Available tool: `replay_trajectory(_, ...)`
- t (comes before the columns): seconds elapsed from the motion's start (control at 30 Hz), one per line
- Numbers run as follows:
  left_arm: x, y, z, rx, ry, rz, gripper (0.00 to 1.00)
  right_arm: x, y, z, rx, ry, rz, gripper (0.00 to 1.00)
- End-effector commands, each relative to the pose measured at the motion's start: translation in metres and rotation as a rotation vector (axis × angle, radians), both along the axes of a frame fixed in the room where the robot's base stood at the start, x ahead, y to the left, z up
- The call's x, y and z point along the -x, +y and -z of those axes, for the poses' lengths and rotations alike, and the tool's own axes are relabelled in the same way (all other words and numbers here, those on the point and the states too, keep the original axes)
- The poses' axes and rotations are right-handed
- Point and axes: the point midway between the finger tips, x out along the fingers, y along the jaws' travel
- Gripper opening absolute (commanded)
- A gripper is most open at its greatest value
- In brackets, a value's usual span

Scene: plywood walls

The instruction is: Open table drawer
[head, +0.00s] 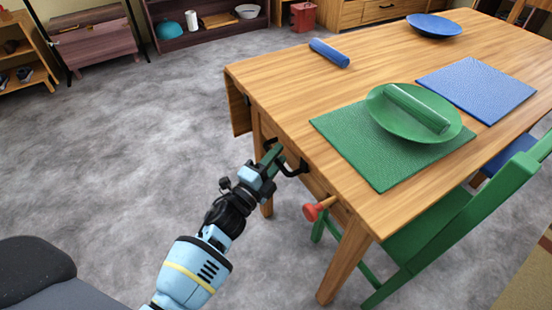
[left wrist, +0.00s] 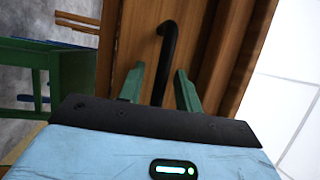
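The wooden table (head: 290,95) fills the right of the head view. Its drawer front (left wrist: 132,35) shows as brown wood in the left wrist view, with a black curved handle (left wrist: 167,50). The handle also shows below the table edge in the head view (head: 294,171). My left gripper (head: 273,155) is at the handle. In the left wrist view its two green fingers (left wrist: 160,82) are apart, with the handle's bar running between them; I see a gap on both sides. The drawer looks closed, though the table top hides much of it. My right gripper is not in view.
A red knob (head: 311,212) sticks out near the front table leg. A green chair (head: 440,225) stands at the near side. The table top carries a green mat (head: 345,140), green plate (head: 455,127) and blue roll (head: 329,53). Grey floor (head: 130,150) lies open to the left.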

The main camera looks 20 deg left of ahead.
Motion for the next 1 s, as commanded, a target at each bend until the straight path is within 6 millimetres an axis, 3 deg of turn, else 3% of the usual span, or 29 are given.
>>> replay_trajectory(0.13, 0.000, 0.000, 0.000, 0.000, 0.000, 0.000, 0.33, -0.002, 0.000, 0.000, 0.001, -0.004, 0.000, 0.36)
replay_trajectory(0.4, 0.000, 0.000, 0.000, 0.000, 0.000, 0.000, 0.00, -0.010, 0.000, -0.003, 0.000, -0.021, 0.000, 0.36)
replay_trajectory(0.77, 0.003, 0.002, 0.000, -0.001, 0.001, 0.000, 0.00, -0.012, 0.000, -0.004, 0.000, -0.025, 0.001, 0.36)
replay_trajectory(1.0, 0.024, 0.018, -0.001, -0.001, 0.001, -0.001, 0.00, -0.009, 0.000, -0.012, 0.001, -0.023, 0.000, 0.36)
